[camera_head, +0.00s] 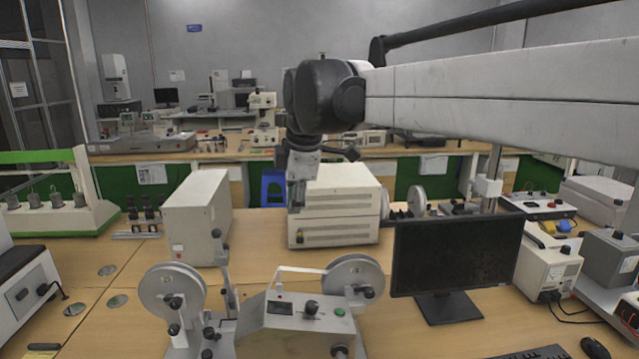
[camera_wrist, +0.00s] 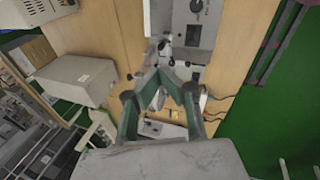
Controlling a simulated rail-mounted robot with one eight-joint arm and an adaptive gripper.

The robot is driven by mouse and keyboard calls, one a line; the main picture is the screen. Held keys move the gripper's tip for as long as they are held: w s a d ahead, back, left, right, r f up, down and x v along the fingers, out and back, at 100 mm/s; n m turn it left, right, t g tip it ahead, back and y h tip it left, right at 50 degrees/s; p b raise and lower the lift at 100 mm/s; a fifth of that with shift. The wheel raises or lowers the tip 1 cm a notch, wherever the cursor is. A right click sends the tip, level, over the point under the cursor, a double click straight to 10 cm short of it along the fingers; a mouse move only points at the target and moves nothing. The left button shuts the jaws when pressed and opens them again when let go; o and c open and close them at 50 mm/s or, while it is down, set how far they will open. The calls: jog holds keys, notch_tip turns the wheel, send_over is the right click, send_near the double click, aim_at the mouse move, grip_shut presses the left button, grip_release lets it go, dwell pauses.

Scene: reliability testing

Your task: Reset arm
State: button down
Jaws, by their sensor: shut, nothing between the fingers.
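My gripper (camera_head: 296,205) hangs from my arm, pointing down, in the middle of the head view. It is in front of a beige box-shaped instrument (camera_head: 336,205) and above the wooden bench (camera_head: 255,255). In the wrist view my gripper (camera_wrist: 158,76) shows its two green-grey fingers converging at the tips, shut and holding nothing. Below the fingertips in that view is a grey machine with knobs (camera_wrist: 192,22). I cannot tell the exact height above the bench.
A two-wheeled tester (camera_head: 295,325) stands at the front, with a black monitor (camera_head: 455,258) to its right. A tall beige cabinet (camera_head: 196,215) stands left of my gripper. A green-topped rack (camera_head: 60,210) is at far left. Bare bench lies between the cabinet and beige instrument.

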jog(key=s+d+f+m+t, duration=0.1)
jog(key=s+d+f+m, duration=0.4)
jog(key=s+d+m, duration=0.2)
jog(key=s+d+f+m+t+h, duration=0.1)
jog(key=s+d+f+m, duration=0.4)
jog(key=s+d+m, duration=0.2)
jog(key=s+d+f+m+t, duration=0.1)
jog(key=s+d+f+m, duration=0.4)
jog(key=s+d, duration=0.6)
jog(key=shift+s+f+m+t+h, duration=0.3)
jog(key=shift+s+m+t+h, duration=0.1)
jog(key=shift+s+m, duration=0.5)
jog(key=shift+d, duration=0.1)
dwell(0.7)
